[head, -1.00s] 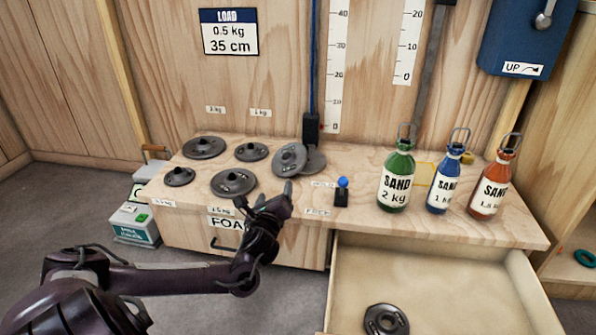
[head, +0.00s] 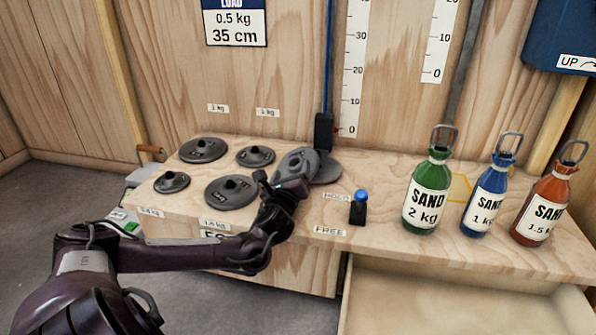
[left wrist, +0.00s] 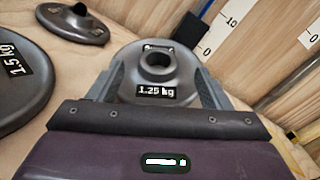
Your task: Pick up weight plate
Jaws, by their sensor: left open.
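Several grey weight plates lie on the wooden bench top. A plate labelled 1.25 kg (left wrist: 155,72) sits between the two fingers of my open left gripper (left wrist: 163,88) in the left wrist view. My right gripper is not in view.
Smaller plates (head: 203,150) lie at the bench's left and back. A blue-knobbed lever (head: 359,207) stands right of the gripper. Green (head: 428,195), blue (head: 487,200) and red (head: 545,207) sand bottles stand farther right. An open drawer (head: 460,290) juts out below.

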